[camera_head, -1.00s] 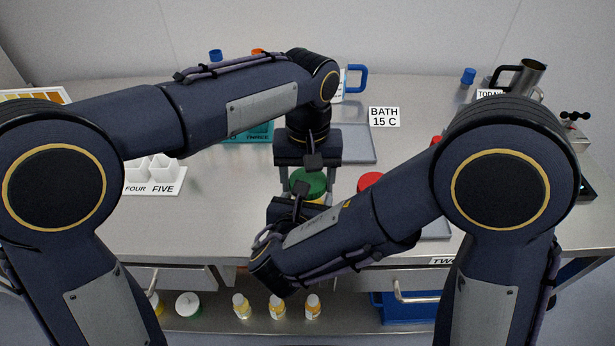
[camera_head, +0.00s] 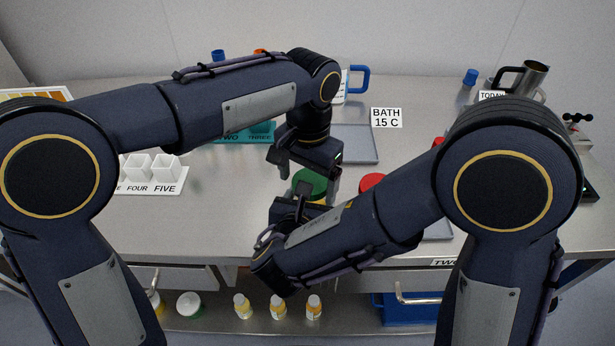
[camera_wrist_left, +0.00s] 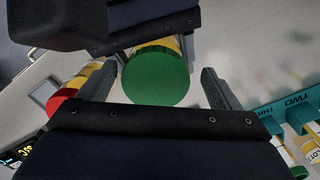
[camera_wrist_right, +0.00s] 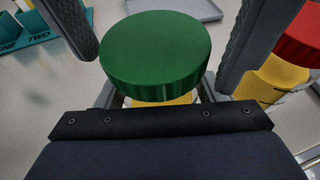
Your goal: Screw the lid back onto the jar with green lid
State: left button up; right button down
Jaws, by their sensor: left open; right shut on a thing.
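The green lid (camera_head: 309,182) sits on top of a jar with a yellow body; it fills the middle of the right wrist view (camera_wrist_right: 155,52) and shows in the left wrist view (camera_wrist_left: 155,77). My left gripper (camera_head: 308,178) is above the lid, its fingers apart on either side and not touching it in the left wrist view. My right gripper (camera_wrist_right: 158,95) is shut on the jar (camera_wrist_right: 165,99) below the lid; the jar body is mostly hidden. Whether the lid sits level on the thread cannot be told.
A red-lidded jar (camera_head: 371,182) stands close to the right. A tray (camera_head: 357,143) with a BATH 15 C sign (camera_head: 386,118) lies behind. A teal rack (camera_head: 232,138) and white cups (camera_head: 165,168) are at left. My arms cross closely over the bench.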

pick_arm(q)
jog(key=shift+d+r, duration=0.1)
jog(key=shift+r, duration=2.2)
jog(key=shift+c, duration=0.5)
jog(key=shift+c, duration=0.5)
jog(key=n, duration=0.1)
jog(key=r+n, duration=0.1)
jog(key=n, duration=0.2)
jog(key=shift+w+d+r, duration=0.15)
jog(key=shift+r, duration=0.1)
jog(key=n, duration=0.2)
jog(key=r+n, duration=0.1)
jog(key=n, duration=0.1)
jog(key=shift+r, duration=0.2)
jog(key=n, duration=0.1)
jog(key=r+n, duration=0.1)
jog(key=n, duration=0.1)
jog(key=shift+w+d, duration=0.1)
jog(key=shift+f, duration=0.1)
